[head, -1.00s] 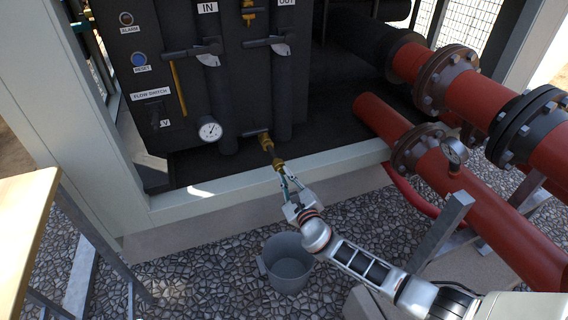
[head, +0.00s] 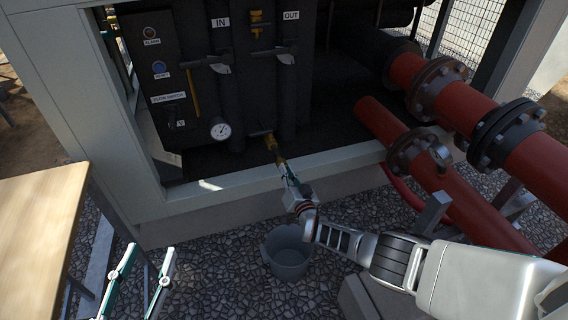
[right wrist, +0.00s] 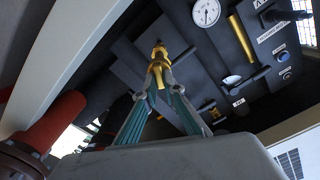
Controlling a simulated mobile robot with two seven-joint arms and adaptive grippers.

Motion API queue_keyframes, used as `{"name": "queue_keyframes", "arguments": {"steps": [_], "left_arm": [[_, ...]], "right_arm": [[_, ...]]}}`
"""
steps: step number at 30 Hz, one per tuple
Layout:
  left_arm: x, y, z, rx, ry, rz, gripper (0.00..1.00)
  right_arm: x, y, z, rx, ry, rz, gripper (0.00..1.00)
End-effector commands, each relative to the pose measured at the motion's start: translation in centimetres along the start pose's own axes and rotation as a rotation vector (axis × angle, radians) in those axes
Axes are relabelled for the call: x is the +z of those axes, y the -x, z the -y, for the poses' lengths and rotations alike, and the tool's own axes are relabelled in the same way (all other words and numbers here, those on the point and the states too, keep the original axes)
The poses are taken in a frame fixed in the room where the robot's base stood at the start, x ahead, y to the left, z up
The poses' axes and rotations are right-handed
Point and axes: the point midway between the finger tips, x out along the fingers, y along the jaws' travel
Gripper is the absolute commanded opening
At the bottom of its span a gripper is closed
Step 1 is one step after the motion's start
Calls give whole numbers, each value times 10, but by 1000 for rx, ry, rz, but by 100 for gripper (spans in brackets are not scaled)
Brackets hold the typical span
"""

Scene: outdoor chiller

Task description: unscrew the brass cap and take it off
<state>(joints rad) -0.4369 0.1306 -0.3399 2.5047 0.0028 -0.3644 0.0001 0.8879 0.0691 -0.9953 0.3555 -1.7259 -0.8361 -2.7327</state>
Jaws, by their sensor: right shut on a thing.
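The brass cap (head: 281,162) is on the lower end of a brass drain valve (head: 270,143), which slants down out of the dark chiller front. My right gripper (head: 285,172) is shut on the cap from below; the fingers partly hide it. In the right wrist view the cap (right wrist: 158,70) sits between the fingertips (right wrist: 157,86), in line with the brass valve (right wrist: 160,53). I cannot tell whether cap and valve are apart. My left gripper (head: 142,282) is open and empty at the lower left, well away from the valve.
A grey bucket (head: 288,258) stands on the gravel below my right gripper. A wooden table (head: 40,225) is at the left. Red flanged pipes (head: 445,190) run at the right. The pale frame sill (head: 220,192) lies under the valve. A pressure gauge (head: 220,129) is left of the valve.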

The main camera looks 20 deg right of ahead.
Motion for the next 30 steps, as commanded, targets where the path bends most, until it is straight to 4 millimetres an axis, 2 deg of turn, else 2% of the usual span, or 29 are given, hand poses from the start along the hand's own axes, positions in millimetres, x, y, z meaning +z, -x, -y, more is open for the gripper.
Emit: {"name": "queue_keyframes", "arguments": {"steps": [1,4,6,11,12,14,26,30], "left_arm": [[-4,0,0,0,-2,-5,40],[-4,0,0,0,-2,-5,40],[-3,0,0,0,-1,-3,40],[-2,0,0,0,-1,-2,40],[-2,0,0,0,-1,-2,40],[-2,0,0,0,-1,-2,40],[-2,0,0,0,-1,-3,40],[-2,0,0,0,-1,-3,40]], "right_arm": [[-2,-5,12,-13,116,0,0],[0,-4,11,-12,358,1,0],[3,-3,9,-10,426,3,0],[3,-2,8,-10,449,3,0],[4,-2,8,-10,448,4,14],[4,-2,8,-9,447,4,28],[3,0,3,-3,448,3,28],[3,0,2,-2,448,4,31]]}}
